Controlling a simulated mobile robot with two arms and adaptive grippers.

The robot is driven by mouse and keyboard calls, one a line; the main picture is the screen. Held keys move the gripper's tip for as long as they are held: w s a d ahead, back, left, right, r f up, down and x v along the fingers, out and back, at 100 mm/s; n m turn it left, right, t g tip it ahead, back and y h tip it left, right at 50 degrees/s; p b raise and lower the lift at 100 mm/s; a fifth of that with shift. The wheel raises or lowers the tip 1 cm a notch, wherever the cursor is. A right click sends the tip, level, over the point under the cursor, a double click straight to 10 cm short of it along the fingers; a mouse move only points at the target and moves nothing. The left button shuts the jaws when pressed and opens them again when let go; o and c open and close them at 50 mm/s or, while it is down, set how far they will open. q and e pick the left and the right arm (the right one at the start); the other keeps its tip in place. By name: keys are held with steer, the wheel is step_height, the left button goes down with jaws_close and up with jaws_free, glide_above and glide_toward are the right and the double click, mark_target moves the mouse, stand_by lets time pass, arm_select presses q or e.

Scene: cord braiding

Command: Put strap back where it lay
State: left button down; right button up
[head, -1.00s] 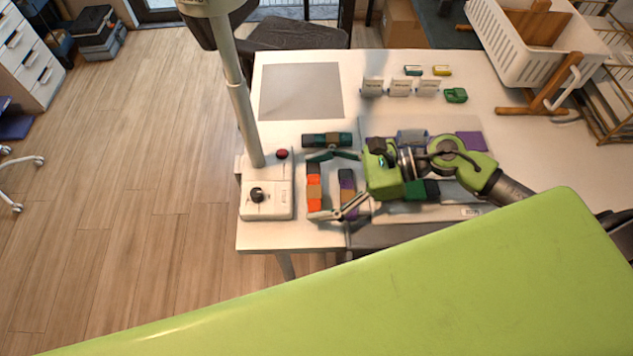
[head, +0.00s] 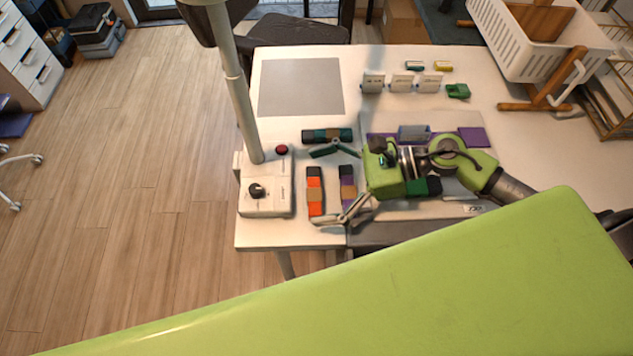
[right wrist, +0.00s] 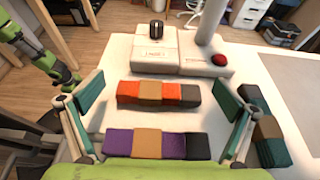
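Three banded straps lie flat on the white table. The orange one (head: 315,178) and the purple one (head: 347,173) lie side by side, and the dark teal one (head: 319,135) lies crosswise behind them. In the right wrist view, the orange strap (right wrist: 188,93) is farther off, the purple strap (right wrist: 119,142) is close to the palm, and the teal strap (right wrist: 272,151) is outside the right finger. My right gripper (head: 322,187) is spread wide, with its fingers beyond the straps' ends. Nothing is held in it (right wrist: 160,108).
A control box (head: 267,205) with a knob and red button stands left of the straps, beside a grey post (head: 240,110). A grey mat (head: 300,87) lies behind. Small cards (head: 402,84), a green item (head: 458,91) and a white basket (head: 540,45) are toward the back right.

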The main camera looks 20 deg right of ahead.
steer(key=shift+r, duration=0.1)
steer(key=shift+r+p, duration=0.25)
steer(key=shift+p, duration=0.15)
steer(key=shift+r+p, duration=0.45)
steer(key=shift+p, duration=0.05)
steer(key=d, duration=0.1)
steer(key=s+d+b, duration=0.1)
steer(key=d, duration=0.1)
steer(key=shift+r, duration=0.2)
steer(key=b+v, duration=0.1)
steer(key=v, duration=0.6)
steer(key=shift+d+r, duration=0.25)
steer(key=shift+s+d+r, duration=0.15)
steer(key=shift+d+r, duration=0.15)
steer(key=shift+d, duration=0.2)
